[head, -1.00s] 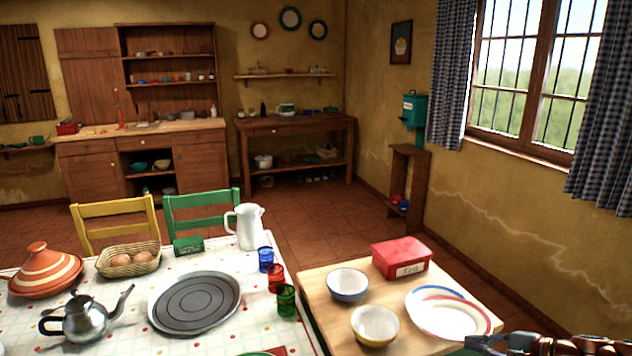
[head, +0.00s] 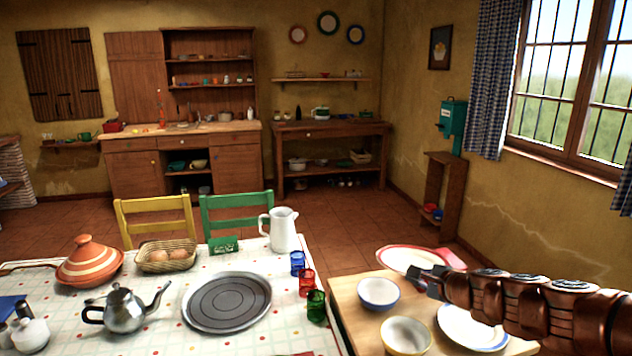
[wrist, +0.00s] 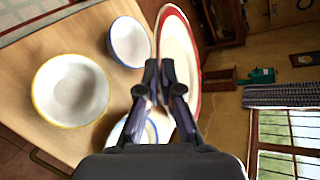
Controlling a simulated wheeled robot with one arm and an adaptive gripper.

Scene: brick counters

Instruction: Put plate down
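The red-rimmed white plate (head: 408,258) is held above the small wooden table (head: 352,300), over its far part. My gripper (head: 430,284) is shut on the plate's near edge. In the wrist view, the fingers (wrist: 166,82) pinch the rim of the plate (wrist: 180,58), which appears nearly edge-on. A blue-rimmed plate (head: 465,330) lies on the small table below my arm, partly hidden by it. Part of this plate also shows behind the fingers in the wrist view (wrist: 118,134).
A blue-rimmed bowl (head: 378,293) and a yellow-rimmed bowl (head: 405,337) stand on the small table. A red box (head: 453,259) is mostly hidden behind the held plate. The dining table (head: 155,335) holds a dark round tray (head: 227,302), coloured glasses (head: 306,283) and a white jug (head: 281,230).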

